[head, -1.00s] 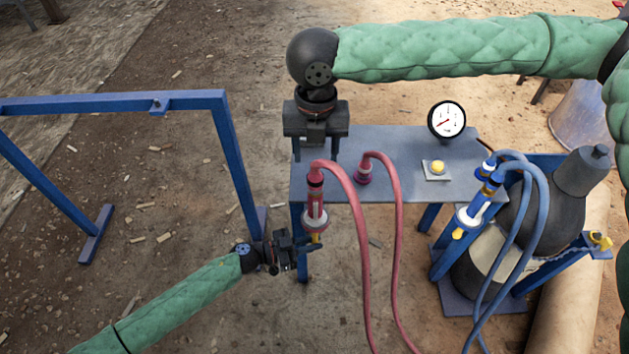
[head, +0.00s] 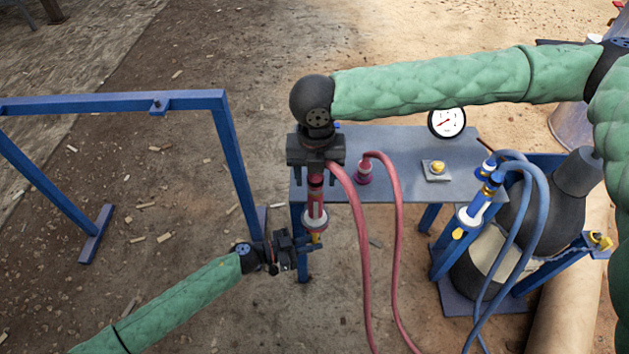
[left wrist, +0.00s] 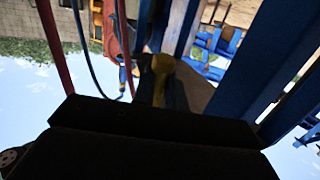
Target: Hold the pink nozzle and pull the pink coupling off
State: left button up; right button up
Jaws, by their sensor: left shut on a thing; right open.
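The pink nozzle (head: 315,220) hangs upright at the table's front left edge, with a pale collar and a yellow tip below. My left gripper (head: 312,243) is shut on the nozzle's lower end; the yellow tip also shows, dark, in the left wrist view (left wrist: 162,65). The pink coupling (head: 316,182) sits on top of the nozzle, with a pink hose (head: 358,235) running from it. My right gripper (head: 316,172) is open and points down at the coupling from above. Its body hides the coupling's top, and I cannot tell whether its fingers touch it.
A second pink fitting (head: 364,174) with its own hose stands on the grey table (head: 428,191). A gauge (head: 447,122) and a yellow button (head: 438,167) are further right. A blue nozzle with hoses (head: 480,205) hangs at the right edge. A blue frame (head: 228,160) stands left.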

jog(key=shift+f, duration=0.7)
dwell(0.9)
grip_shut()
jog(key=shift+r, duration=0.2)
pick_arm(q)
grip_shut()
pick_arm(e)
jog(key=shift+r, duration=2.75)
pick_arm(q)
jog(key=o, duration=0.8)
grip_release()
